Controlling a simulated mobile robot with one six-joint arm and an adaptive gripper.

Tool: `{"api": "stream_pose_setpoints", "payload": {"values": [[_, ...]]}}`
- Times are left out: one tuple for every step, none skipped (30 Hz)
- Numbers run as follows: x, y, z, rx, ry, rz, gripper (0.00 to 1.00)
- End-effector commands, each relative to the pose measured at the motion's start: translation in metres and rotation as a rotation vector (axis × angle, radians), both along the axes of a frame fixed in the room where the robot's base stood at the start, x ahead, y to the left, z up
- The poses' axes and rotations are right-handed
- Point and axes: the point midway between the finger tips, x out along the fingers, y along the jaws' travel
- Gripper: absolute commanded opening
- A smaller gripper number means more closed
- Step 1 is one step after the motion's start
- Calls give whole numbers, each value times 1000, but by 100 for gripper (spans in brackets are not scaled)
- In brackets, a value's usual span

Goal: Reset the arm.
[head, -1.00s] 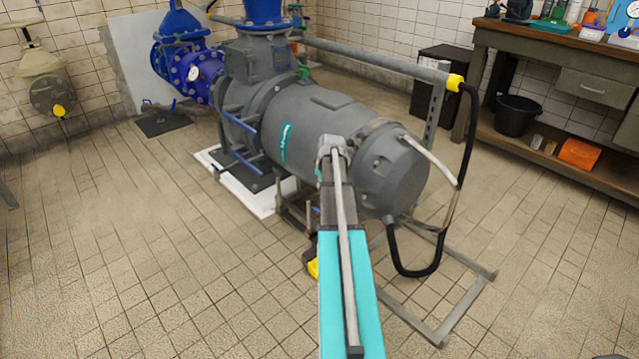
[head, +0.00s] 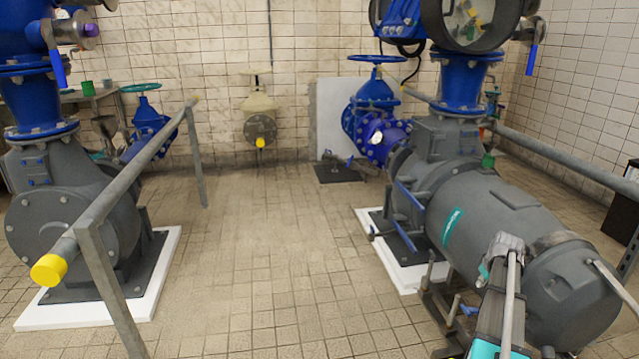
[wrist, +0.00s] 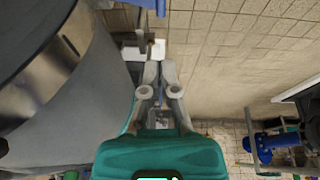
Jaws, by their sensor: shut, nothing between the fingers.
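My gripper (wrist: 158,70) shows in the wrist view with its two fingers close together and nothing between them. A large grey rounded body fills the left of that view, beside the gripper; I cannot tell whether they touch. In the head view my arm (head: 508,295) shows at the lower right, in front of the grey pump motor (head: 490,215). The fingertips cannot be made out clearly there.
A second grey pump (head: 75,215) stands on a white plinth (head: 160,270) at the left. A grey rail (head: 120,195) with a yellow end cap (head: 48,270) runs in front of it. Tiled floor (head: 270,240) between the pumps is clear.

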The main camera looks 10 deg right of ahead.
Motion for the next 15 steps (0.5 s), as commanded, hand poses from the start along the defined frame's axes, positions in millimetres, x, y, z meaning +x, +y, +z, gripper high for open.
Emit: {"api": "stream_pose_setpoints", "payload": {"values": [[0, 0, 0, 0, 0, 0, 0], [0, 2, 0, 1, 0, 1, 0], [1, 4, 0, 2, 1, 1, 0], [2, 6, 0, 3, 2, 2, 0], [3, 9, 0, 3, 3, 3, 0], [4, 15, 0, 6, 5, 4, 0], [5, 20, 0, 8, 7, 5, 0], [7, 25, 0, 10, 9, 5, 0], [9, 34, 0, 14, 12, 7, 0], [11, 41, 0, 16, 15, 8, 0], [13, 50, 0, 20, 18, 10, 0], [15, 61, 0, 25, 22, 12, 0], [18, 71, 0, 29, 27, 13, 0], [19, 81, 0, 33, 31, 14, 0], [22, 96, 0, 38, 38, 15, 0]]}}
